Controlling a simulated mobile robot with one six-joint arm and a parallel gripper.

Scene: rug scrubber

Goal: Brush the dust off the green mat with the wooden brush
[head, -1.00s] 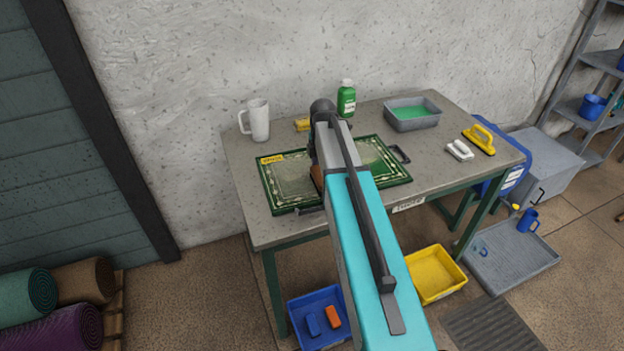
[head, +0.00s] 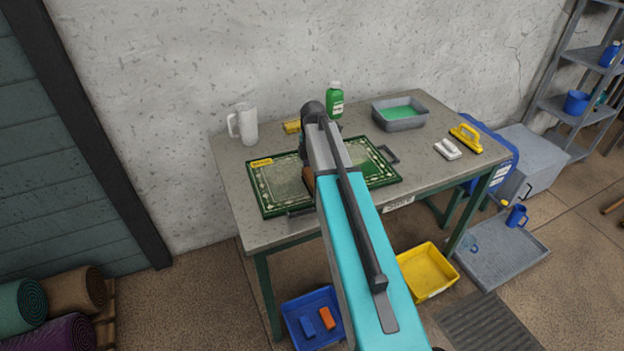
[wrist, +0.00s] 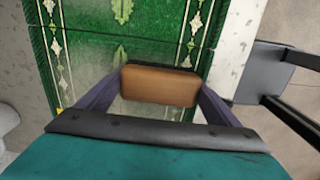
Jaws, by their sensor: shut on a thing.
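The green mat (head: 272,183) with a pale patterned border lies on the grey table. Greyish dust shows on its left part in the head view. In the wrist view the mat (wrist: 92,50) fills the upper left, with a hazy patch near the brush. The wooden brush (wrist: 160,85) sits between the two dark fingers of my gripper (wrist: 157,92), which is shut on it. The brush is over the mat; I cannot tell whether its bristles touch. In the head view my arm hides most of the gripper, and only a sliver of brown brush (head: 308,180) shows.
A white jug (head: 245,125), a yellow block (head: 292,126) and a green bottle (head: 335,100) stand behind the mat. A grey tub of green liquid (head: 400,113), a white brush (head: 447,149) and a yellow-handled scrubber (head: 467,138) lie to the right.

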